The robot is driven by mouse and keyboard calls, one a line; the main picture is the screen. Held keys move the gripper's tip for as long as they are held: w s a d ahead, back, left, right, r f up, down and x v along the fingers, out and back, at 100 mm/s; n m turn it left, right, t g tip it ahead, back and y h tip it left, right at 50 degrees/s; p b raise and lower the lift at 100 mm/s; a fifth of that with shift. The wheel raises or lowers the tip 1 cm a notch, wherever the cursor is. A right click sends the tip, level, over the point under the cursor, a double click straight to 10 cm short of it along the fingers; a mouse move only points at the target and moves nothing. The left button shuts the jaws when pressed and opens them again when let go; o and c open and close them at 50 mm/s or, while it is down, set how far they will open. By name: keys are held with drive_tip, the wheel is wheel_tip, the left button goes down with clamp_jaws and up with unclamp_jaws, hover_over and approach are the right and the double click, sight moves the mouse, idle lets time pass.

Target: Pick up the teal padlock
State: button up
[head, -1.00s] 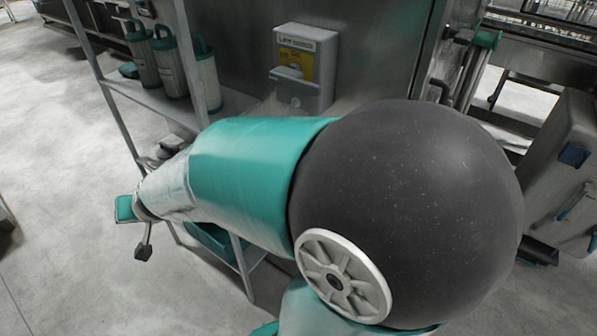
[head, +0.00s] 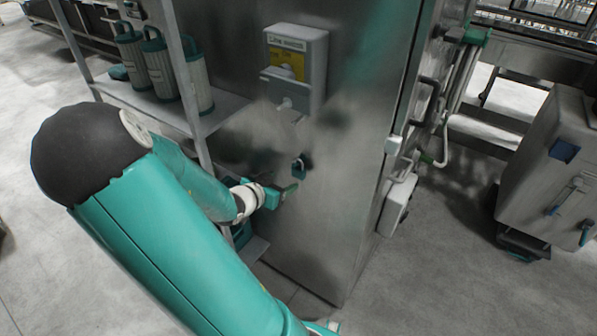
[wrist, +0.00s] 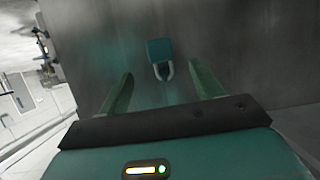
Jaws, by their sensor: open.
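The teal padlock (wrist: 160,50) is on the grey metal cabinet face in the wrist view, ahead of my fingers. Its pale shackle points toward my gripper in that picture. In the head view the padlock (head: 300,166) shows as a small dark teal shape on the cabinet side. My gripper (head: 287,193) is just below and left of it there. In the wrist view my gripper (wrist: 160,88) is open and empty. Its two green fingers stand to the left and right of the shackle's line, and the padlock body is beyond the tips. How the padlock is held up cannot be told.
A white dispenser with a yellow label (head: 295,65) is mounted on the cabinet (head: 340,215) above the padlock. A shelf rack (head: 225,108) with several teal-topped canisters (head: 160,68) stands close on the left. Pipes and a handle run along the cabinet's right edge.

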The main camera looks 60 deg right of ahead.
sight(296, 173)
drive_tip(key=x, duration=0.8)
drive_tip(key=shift+d+f, duration=0.15)
drive_tip(key=shift+d, duration=0.25)
drive_tip(key=c, duration=1.1)
